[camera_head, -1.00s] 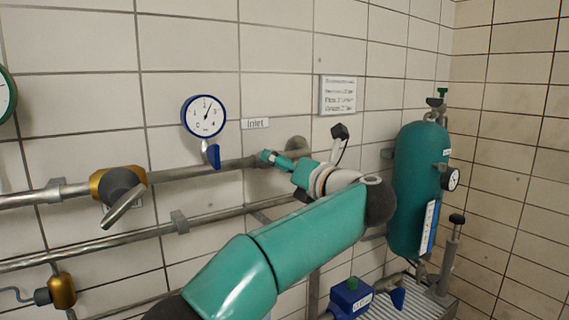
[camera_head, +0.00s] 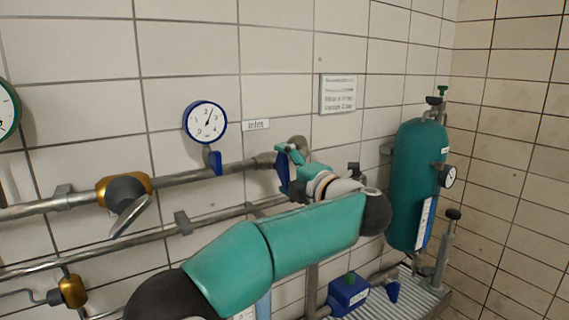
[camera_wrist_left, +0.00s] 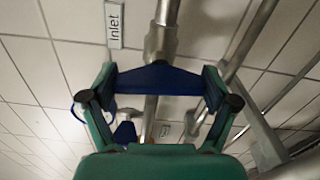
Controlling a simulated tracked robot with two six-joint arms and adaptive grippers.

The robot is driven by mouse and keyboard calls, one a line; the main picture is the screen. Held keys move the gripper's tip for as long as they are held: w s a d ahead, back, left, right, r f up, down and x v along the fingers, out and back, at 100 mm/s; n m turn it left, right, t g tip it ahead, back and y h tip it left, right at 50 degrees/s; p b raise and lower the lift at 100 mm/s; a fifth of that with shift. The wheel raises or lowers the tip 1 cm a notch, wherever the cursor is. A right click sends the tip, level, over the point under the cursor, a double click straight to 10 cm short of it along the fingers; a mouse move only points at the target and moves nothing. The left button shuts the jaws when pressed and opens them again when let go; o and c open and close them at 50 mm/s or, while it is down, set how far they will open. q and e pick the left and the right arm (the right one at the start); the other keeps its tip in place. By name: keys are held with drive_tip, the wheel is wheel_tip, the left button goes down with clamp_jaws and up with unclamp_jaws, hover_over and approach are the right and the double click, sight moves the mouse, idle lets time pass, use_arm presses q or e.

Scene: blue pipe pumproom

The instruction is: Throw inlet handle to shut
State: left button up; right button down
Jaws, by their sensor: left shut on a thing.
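The inlet handle (camera_head: 282,174) is a blue lever on the upper pipe, just below and right of the "Inlet" label (camera_head: 256,125). It points downward, across the pipe. In the left wrist view the blue handle (camera_wrist_left: 158,79) lies crosswise over the grey pipe, spanning the space between my fingers. My left gripper (camera_head: 287,150) is shut on the handle, with a finger at each end of it in the wrist view. My gripper partly hides the handle and valve in the head view. My right gripper is not in view.
A pressure gauge (camera_head: 205,121) with a small blue lever (camera_head: 215,162) stands left of the handle. A brass valve (camera_head: 124,190) with a grey lever is further left. A teal tank (camera_head: 416,185) stands right, and a blue box (camera_head: 348,292) sits below.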

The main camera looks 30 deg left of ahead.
use_arm(q)
drive_tip(key=shift+w+m+p, duration=0.1)
drive_tip(key=shift+m+p, duration=0.25)
drive_tip(key=shift+m, duration=0.45)
drive_tip(key=shift+f, duration=0.15)
drive_tip(key=o, duration=0.9)
drive_tip(key=v, duration=1.2)
drive_tip(key=shift+w, duration=0.1)
drive_tip(key=shift+f, duration=0.1)
